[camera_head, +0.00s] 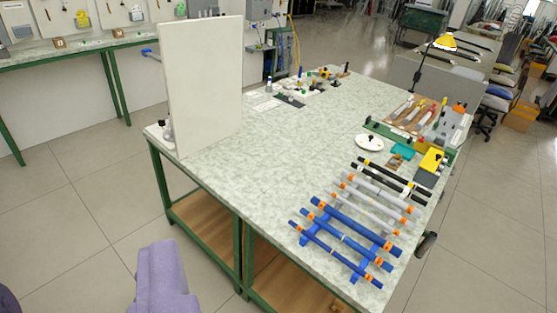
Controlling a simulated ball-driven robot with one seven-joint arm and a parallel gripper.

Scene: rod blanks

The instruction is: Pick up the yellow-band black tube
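Black tubes (394,179) lie at the far end of a row of rods, on the right part of the workbench. Small yellow marks show on the black ones, but at this size I cannot tell the band colours of each tube surely. My gripper does not show in this view. A lavender part at the bottom left looks like my own body.
A white upright panel (205,85) stands at the bench's left end. A white dish (369,143) and a yellow-topped box (431,161) lie beyond the rods. The bench's middle (270,150) is clear.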

